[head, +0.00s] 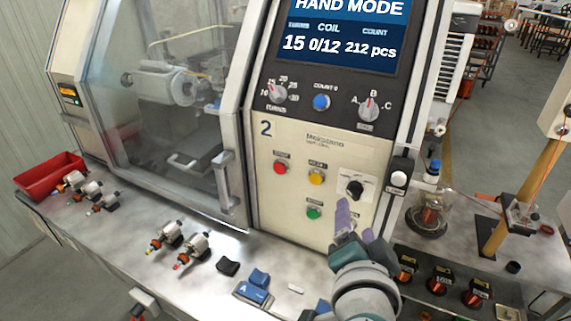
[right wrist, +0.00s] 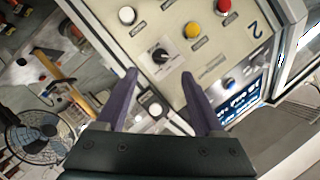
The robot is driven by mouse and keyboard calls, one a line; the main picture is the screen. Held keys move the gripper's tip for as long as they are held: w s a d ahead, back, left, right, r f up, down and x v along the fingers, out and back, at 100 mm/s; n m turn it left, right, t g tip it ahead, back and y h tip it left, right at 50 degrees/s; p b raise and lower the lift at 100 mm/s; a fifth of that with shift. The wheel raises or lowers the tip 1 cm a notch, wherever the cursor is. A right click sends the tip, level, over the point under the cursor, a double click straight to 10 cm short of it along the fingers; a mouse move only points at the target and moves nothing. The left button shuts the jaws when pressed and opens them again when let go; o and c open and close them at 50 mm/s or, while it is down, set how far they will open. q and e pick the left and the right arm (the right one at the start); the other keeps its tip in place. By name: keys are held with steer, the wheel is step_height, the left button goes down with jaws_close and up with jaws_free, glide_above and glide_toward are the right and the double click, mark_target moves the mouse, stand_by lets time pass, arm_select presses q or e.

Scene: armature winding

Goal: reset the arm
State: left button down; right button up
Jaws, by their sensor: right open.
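My right gripper (head: 351,224) is in front of the lower part of the winding machine's cream panel (head: 290,190), with its purple fingers pointing up. In the right wrist view my right gripper (right wrist: 160,74) is open, with nothing between its fingers. A black rotary knob (head: 355,187) on the panel is just above the fingertips; it also shows in the wrist view (right wrist: 160,55), beyond the gap between the fingers. The display (head: 340,35) reads HAND MODE, 15, 0/12, 212 pcs. My left gripper is not seen.
The closed glass door (head: 165,90) has a grey handle (head: 228,180). Several armatures lie on the metal bench (head: 120,235), near a red bin (head: 50,175) and a blue block marked A (head: 252,293). Right of my arm are a wire spool under a clear cover (head: 428,215) and a wooden post (head: 515,190).

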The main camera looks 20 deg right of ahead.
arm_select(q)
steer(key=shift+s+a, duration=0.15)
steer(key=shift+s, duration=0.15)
arm_select(e)
steer(key=shift+s+a+r, duration=0.15)
steer(key=shift+s+a, duration=0.05)
steer(key=shift+s, duration=0.05)
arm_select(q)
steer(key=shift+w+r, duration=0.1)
arm_select(e)
steer(key=shift+w, duration=0.1)
